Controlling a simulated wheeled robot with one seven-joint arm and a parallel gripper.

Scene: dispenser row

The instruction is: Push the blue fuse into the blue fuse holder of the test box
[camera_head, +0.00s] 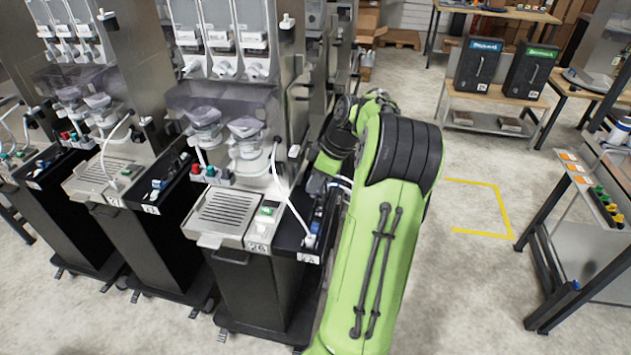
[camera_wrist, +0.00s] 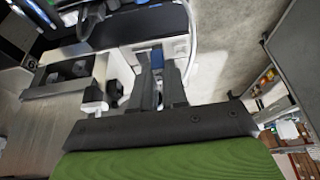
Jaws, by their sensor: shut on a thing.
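My gripper (camera_wrist: 160,88) points away from the wrist camera. Its two dark fingers are close together with a small blue piece, the blue fuse (camera_wrist: 157,58), at their tips. The fuse is against or just in front of a pale surface; I cannot tell whether it touches. In the head view my green arm reaches down over the right side of the nearest dispenser station and hides much of the gripper. Small blue parts (camera_head: 316,222) show on the black side shelf there. I cannot make out the blue fuse holder or the test box clearly.
The nearest dispenser station (camera_head: 228,211) has a metal drip tray, and a white hose curves close to my gripper. Similar stations stand to the left. A workbench (camera_head: 585,215) stands at the right, with open floor (camera_head: 470,255) between.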

